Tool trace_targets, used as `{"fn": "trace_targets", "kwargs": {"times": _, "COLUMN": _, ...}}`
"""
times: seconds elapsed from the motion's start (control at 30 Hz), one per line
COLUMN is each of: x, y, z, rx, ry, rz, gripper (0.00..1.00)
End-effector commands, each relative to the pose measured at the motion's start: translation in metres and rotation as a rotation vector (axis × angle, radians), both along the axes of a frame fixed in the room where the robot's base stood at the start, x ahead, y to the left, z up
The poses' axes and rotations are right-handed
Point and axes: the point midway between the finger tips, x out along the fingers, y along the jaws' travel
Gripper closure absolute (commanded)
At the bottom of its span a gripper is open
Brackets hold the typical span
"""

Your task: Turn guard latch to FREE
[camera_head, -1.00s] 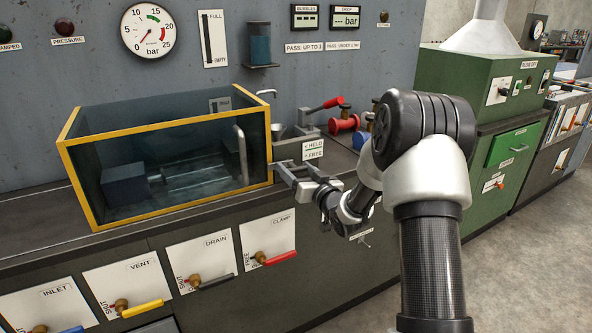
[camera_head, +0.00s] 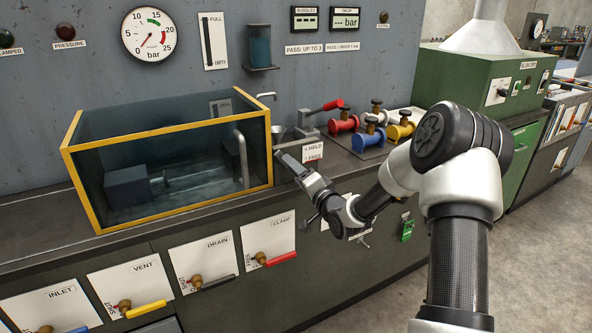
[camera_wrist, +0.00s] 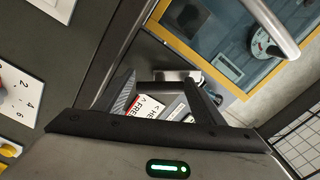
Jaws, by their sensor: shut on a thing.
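The guard latch shows in the wrist view as a grey metal piece (camera_wrist: 172,88) between my fingers. In the head view it is mostly hidden behind my gripper (camera_head: 281,157), at the front right corner of the yellow-framed glass tank (camera_head: 168,133). My gripper is shut on the latch, with its fingers pointing up and left toward the tank corner. The white HELD / FREE label (camera_head: 313,153) is just right of my gripper; it also shows turned, between my fingers, in the wrist view (camera_wrist: 150,110). I cannot tell exactly which mark the latch points to.
A red-handled clamp (camera_head: 325,108) stands behind the label. Several red, blue and yellow flanged spools (camera_head: 370,137) lie on a tray to its right. INLET, VENT, DRAIN and CLAMP valves (camera_head: 273,260) line the bench front below. A round gauge (camera_head: 148,33) hangs behind the tank.

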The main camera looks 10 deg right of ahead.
Motion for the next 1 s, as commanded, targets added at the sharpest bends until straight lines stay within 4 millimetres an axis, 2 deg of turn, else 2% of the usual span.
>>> {"fn": "trace_targets", "kwargs": {"times": 0.5, "x": -0.0005, "y": -0.0007, "z": -0.0002, "rx": 0.426, "ry": 0.141, "rz": -0.001, "gripper": 0.77}}
{"fn": "trace_targets", "kwargs": {"times": 1.0, "x": -0.0004, "y": 0.0006, "z": -0.0009, "rx": 0.599, "ry": 0.197, "rz": 0.001, "gripper": 0.77}}
